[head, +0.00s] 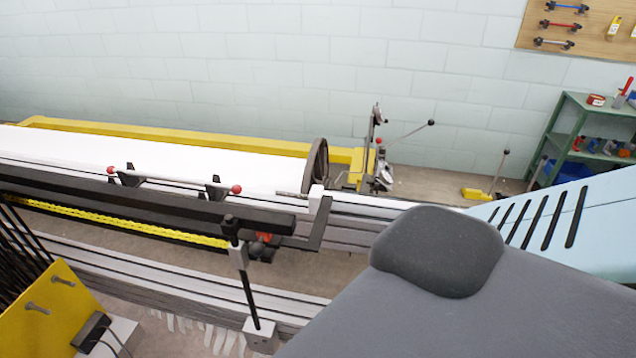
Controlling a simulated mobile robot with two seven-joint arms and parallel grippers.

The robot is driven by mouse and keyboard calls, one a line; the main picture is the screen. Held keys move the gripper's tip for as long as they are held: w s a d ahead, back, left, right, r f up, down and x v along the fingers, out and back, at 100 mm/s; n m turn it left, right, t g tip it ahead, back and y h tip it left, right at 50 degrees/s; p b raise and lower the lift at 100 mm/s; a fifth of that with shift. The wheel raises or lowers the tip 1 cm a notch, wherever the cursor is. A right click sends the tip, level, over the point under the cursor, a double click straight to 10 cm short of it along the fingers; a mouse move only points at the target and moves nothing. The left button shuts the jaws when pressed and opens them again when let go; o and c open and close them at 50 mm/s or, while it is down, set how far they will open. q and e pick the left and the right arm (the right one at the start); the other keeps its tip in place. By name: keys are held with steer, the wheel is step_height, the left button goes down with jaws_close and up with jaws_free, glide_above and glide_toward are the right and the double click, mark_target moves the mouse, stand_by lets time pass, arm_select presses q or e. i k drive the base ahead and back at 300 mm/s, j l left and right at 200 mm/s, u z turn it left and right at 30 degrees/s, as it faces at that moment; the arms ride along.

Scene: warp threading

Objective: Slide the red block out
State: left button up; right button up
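I cannot make out a clear red block. A small orange-red part (264,238) sits under the right end of the dark beam (150,205), beside a black upright rod (246,280). It is partly hidden and I cannot tell whether it is the block. Two red knobs, one at the left (111,170) and one at the right (237,188), cap the ends of a thin rod above the beam. Neither of my grippers is in view.
A long white roll (180,155) with a dark end wheel (317,165) lies before a yellow frame (200,138). A yellow plate (45,315) stands at lower left. A green shelf (567,125) stands at the right. The lower right is blocked from view.

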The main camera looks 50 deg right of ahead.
mark_target(261, 240)
steer(key=k+l+z, duration=0.6)
steer(key=l+z, duration=0.2)
steer(key=l, duration=0.15)
steer(key=i+j+z, duration=0.15)
steer(key=j, duration=0.2)
steer(key=i+j+z, duration=0.15)
steer(key=j, duration=0.25)
steer(key=i+j+z, duration=0.2)
steer(key=j, duration=0.15)
steer(key=j+z, duration=0.15)
steer(key=j, duration=0.25)
steer(key=i+j+z, duration=0.15)
steer(key=j, duration=0.3)
steer(key=j+z, duration=0.35)
steer(key=j, duration=0.45)
